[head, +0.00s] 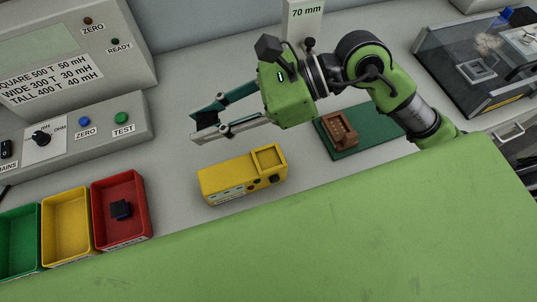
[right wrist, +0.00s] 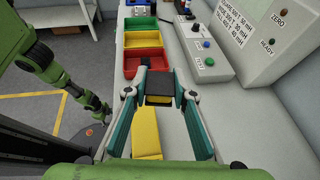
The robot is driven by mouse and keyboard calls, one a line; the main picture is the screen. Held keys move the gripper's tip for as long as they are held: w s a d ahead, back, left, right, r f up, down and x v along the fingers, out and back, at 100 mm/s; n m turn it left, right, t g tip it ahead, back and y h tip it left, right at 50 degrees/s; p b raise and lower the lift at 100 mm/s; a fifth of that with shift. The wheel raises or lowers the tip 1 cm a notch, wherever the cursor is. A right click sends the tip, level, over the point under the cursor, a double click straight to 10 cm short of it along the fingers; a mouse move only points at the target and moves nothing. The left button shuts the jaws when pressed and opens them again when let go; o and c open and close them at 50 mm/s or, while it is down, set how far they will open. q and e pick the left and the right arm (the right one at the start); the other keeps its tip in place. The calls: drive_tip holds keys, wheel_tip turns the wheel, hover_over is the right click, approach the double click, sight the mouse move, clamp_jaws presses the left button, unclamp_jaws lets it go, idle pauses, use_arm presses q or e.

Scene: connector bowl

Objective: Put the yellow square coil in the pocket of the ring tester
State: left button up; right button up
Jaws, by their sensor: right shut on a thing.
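The ring tester, a yellow box (head: 242,176) with a square pocket (head: 268,158) at its right end, lies on the bench; it also shows in the right wrist view (right wrist: 146,132). My right gripper (head: 194,128) is above and left of it in the head view. In the head view the piece is hardly visible between the fingertips. I cannot pick out a yellow square coil elsewhere. My left gripper cannot be made out.
Green, yellow (head: 66,223) and red (head: 134,183) bins stand at the left; a dark piece (head: 121,210) lies in the red one. A grey meter (head: 85,135) stands behind. A brown block (head: 338,130) sits on a green mat (head: 372,138). A clear-lidded case (head: 470,65) is at right.

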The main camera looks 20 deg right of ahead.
drive_tip(key=s+a+n+g, duration=0.2)
drive_tip(key=s+a, duration=0.2)
drive_tip(key=s, duration=0.1)
drive_tip(key=p, duration=0.3)
hover_over(268, 159)
drive_tip(key=f, duration=0.5)
drive_tip(key=a+f, duration=0.1)
drive_tip(key=f, duration=0.2)
drive_tip(key=shift+s+f, duration=0.15)
drive_tip(key=shift+d+f+p, duration=0.35)
drive_tip(key=shift+d+f, duration=0.1)
drive_tip(key=shift+f, duration=0.1)
wheel_tip(268, 159, down, 2)
drive_tip(key=shift+p, duration=0.75)
drive_tip(key=shift+f, duration=0.6)
use_arm(q)
drive_tip(key=r, duration=0.2)
drive_tip(key=s+r, duration=0.1)
drive_tip(key=r, duration=0.2)
use_arm(e)
drive_tip(key=shift+f, duration=0.1)
